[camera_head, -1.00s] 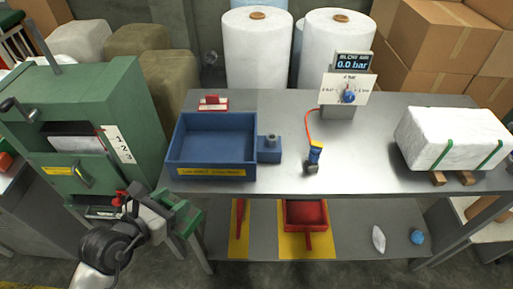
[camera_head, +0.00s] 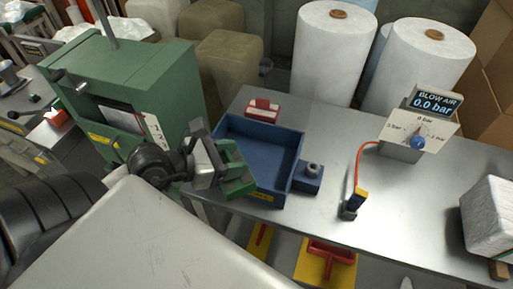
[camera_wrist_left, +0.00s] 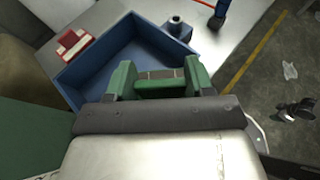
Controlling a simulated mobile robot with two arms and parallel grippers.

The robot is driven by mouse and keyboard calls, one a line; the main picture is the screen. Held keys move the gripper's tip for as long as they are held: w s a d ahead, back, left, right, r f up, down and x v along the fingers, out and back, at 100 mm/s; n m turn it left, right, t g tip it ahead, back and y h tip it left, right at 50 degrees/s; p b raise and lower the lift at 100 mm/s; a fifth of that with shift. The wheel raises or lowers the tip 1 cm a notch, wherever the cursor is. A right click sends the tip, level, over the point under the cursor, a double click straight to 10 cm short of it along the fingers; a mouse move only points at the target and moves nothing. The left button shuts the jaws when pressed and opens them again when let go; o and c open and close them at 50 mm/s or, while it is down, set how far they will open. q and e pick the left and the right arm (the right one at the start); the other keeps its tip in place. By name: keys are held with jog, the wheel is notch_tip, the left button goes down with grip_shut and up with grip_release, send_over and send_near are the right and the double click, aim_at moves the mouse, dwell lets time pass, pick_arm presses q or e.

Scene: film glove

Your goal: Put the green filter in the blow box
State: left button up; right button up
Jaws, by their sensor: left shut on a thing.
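The blue blow box (camera_head: 262,150) stands open and empty on the grey bench, with a yellow label on its front and a small blue block at its right. My left gripper (camera_head: 236,176) is at the box's front left edge and is shut on the green filter (camera_wrist_left: 160,87). In the left wrist view, green parts show at the jaws, with a brownish strip between them, over the box's near edge (camera_wrist_left: 78,88). The jaws partly hide the filter, and I cannot tell where the green fingers end. My right gripper is not in view.
A green cabinet (camera_head: 120,95) stands left of the box, close to my left arm. A red-and-white piece (camera_head: 263,109) is behind the box. The bench between is clear.

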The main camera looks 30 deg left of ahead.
aim_at(240, 153)
pick_arm(q)
jog(key=shift+w+a+p, duration=0.15)
jog(key=shift+w, duration=0.45)
jog(key=shift+w+a+p, duration=0.15)
jog(key=shift+w, duration=0.45)
jog(key=shift+w+a+f+b, duration=0.15)
jog(key=shift+w+f+b, duration=0.15)
jog(key=shift+w+b, duration=0.35)
pick_arm(e)
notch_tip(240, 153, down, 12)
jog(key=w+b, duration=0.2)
jog(key=b, duration=0.8)
pick_arm(q)
jog(key=w+a+p, duration=0.3)
jog(key=w+p, duration=0.1)
jog(key=w, duration=0.7)
jog(key=f, duration=1)
jog(key=shift+s+d+f, duration=0.25)
jog(key=shift+s+d, duration=0.05)
jog(key=shift+w+a+f+p, duration=0.1)
jog(key=shift+w+p, duration=0.2)
jog(key=shift+p, duration=0.1)
jog(key=shift+w+f, duration=0.15)
jog(key=shift+f, duration=0.05)
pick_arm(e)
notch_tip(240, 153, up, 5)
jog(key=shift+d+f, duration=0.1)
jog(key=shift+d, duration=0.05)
